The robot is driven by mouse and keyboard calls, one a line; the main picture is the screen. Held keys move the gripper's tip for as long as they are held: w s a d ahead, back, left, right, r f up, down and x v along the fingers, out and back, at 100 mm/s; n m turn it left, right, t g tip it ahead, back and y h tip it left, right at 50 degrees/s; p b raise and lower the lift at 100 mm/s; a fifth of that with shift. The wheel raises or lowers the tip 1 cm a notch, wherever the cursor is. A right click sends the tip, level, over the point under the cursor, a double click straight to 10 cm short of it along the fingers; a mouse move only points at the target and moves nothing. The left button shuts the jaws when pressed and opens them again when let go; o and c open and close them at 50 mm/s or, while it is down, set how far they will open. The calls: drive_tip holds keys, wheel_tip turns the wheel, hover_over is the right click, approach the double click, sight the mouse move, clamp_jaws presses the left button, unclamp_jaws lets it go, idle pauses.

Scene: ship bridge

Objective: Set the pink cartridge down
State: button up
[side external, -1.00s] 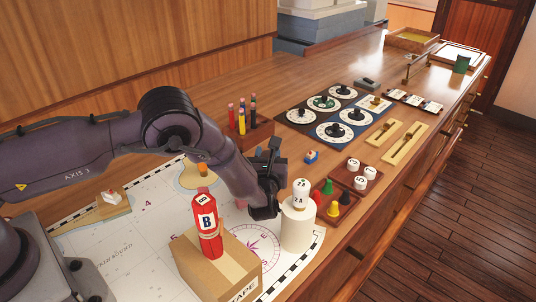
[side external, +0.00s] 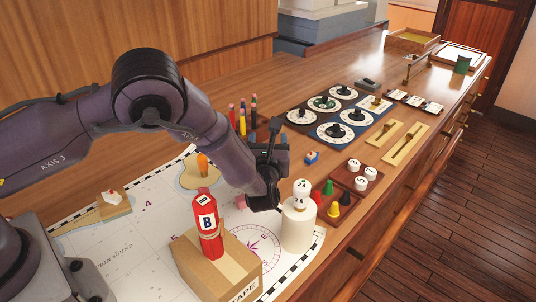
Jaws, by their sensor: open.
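A small pink object (side external: 241,202) shows on the white chart (side external: 130,240), just left of my gripper. It looks like the pink cartridge, but it is partly hidden and too small to make out fully. My gripper (side external: 263,204) is open, low over the right part of the chart, between the pink object and a white cylinder (side external: 298,230). Its fingertips are mostly hidden by its dark body, and I see nothing held in it.
A red bottle marked B (side external: 208,225) stands on a cardboard box (side external: 190,262) in front. White knobs top the cylinder. Dial panels (side external: 325,118) and a tray with coloured pegs (side external: 333,205) lie to the right.

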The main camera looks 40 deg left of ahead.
drive_tip(key=shift+r, duration=0.55)
drive_tip(key=shift+a+r, duration=0.15)
drive_tip(key=shift+r, duration=0.1)
drive_tip(key=s+a+r+n+g, duration=1.05)
drive_tip(key=s+r+n, duration=0.25)
drive_tip(key=r+n, duration=0.15)
drive_tip(key=s+d+r+n+t+h, duration=0.1)
drive_tip(key=s+d+r+n+h, duration=0.2)
drive_tip(key=s, duration=0.7)
drive_tip(key=s+d+r+n+t+h, duration=0.1)
drive_tip(key=s+d+r+n+h, duration=0.2)
drive_tip(key=s+n+h, duration=0.5)
drive_tip(key=shift+s+d+n+h, duration=0.25)
drive_tip(key=shift+s+n+h, duration=0.05)
drive_tip(key=shift+s+n, duration=0.9)
